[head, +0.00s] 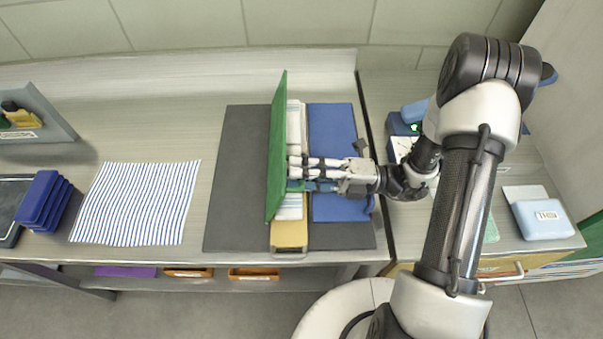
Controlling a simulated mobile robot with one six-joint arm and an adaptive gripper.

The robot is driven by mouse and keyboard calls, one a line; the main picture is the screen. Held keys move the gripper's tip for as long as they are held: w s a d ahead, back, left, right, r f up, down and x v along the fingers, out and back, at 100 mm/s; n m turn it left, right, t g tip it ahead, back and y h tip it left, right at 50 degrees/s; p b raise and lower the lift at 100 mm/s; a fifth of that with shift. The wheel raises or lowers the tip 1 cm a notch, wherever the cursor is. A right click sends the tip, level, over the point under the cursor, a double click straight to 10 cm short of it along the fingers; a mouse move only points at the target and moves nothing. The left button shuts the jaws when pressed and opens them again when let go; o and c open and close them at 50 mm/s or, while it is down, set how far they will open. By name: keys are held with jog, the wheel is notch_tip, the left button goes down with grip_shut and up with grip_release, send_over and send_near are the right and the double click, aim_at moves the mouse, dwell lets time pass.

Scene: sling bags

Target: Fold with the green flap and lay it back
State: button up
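The green flap (278,150) stands raised, nearly edge-on, along a folding board with a dark grey panel (236,160) on its left and a blue panel (333,130) on its right. A narrow strip of pale striped cloth (294,125) shows on the board just right of the flap. The cloth's part behind the flap is hidden. My gripper (293,170) reaches in from the right, over the blue panel, with its fingertips at the flap's right face. A small green piece shows beside the fingers. I cannot tell whether the fingers grip it.
A flat blue-striped cloth (138,203) lies left of the board. Blue folded items (45,202) stand at the far left, below a grey stand (40,118). A light blue box (541,219) sits on the right counter. Bare table shows behind the board.

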jog(key=shift+c, duration=0.6)
grip_shut()
